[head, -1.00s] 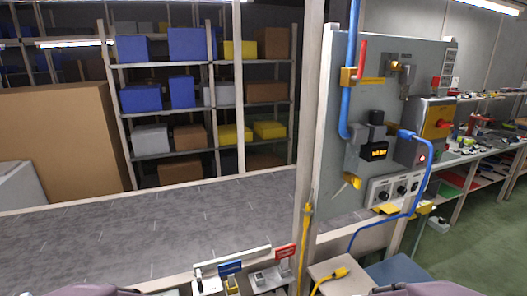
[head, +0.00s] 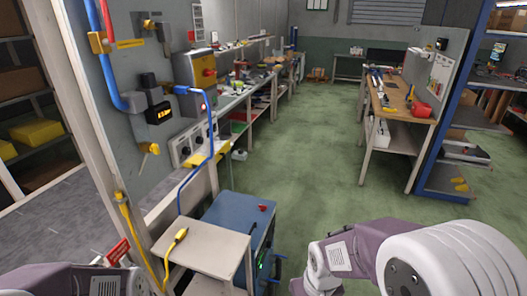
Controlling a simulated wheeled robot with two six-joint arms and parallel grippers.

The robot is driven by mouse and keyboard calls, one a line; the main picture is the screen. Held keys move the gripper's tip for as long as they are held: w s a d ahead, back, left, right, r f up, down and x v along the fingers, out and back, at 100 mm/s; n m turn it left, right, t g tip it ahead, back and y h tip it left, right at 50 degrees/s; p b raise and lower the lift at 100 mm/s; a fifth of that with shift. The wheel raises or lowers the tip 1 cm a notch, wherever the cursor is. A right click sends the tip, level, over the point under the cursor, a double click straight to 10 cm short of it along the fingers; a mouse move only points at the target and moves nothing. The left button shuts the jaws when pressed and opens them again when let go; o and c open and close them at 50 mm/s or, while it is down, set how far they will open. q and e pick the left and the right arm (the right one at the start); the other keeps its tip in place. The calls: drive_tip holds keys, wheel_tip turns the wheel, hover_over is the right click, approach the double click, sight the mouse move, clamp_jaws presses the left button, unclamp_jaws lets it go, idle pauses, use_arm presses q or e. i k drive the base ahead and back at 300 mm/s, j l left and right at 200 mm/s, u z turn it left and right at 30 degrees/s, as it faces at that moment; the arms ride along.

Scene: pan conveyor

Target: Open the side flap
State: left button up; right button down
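No side flap can be made out for certain in the head view. A blue cabinet (head: 228,211) stands on the floor at lower centre, with a red knob (head: 263,208) on top and a green light on its side. Parts of my two arms show at the lower left and lower right edges. Neither gripper's fingers are in the frame.
A grey control panel (head: 122,72) with blue pipe and a yellow switch box (head: 203,70) stands at left. A small pale table (head: 200,248) holds a yellow plug (head: 176,240). Workbenches line the back and right (head: 407,110). Green floor (head: 317,150) between is clear.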

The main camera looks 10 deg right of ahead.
sight(226, 147)
drive_tip(key=i+l+u, duration=0.15)
drive_tip(key=l, duration=0.3)
drive_tip(key=i+l+u, duration=0.2)
drive_tip(key=l, duration=0.25)
drive_tip(key=i+l+u, duration=0.15)
drive_tip(key=l, duration=0.35)
drive_tip(key=i+l+u, duration=0.15)
drive_tip(key=l, duration=0.35)
drive_tip(key=l+u, duration=0.2)
drive_tip(key=l, duration=0.3)
drive_tip(key=i+l+u, duration=0.15)
drive_tip(key=l, duration=0.2)
drive_tip(key=i+l+u, duration=0.3)
drive_tip(key=l, duration=0.4)
drive_tip(key=i+l+u, duration=0.15)
drive_tip(key=l, duration=0.25)
drive_tip(key=i+l+u, duration=0.15)
drive_tip(key=l, duration=0.25)
drive_tip(key=i+l+u, duration=0.15)
drive_tip(key=l, duration=0.3)
drive_tip(key=i+l+u, duration=0.25)
drive_tip(key=i+l, duration=0.15)
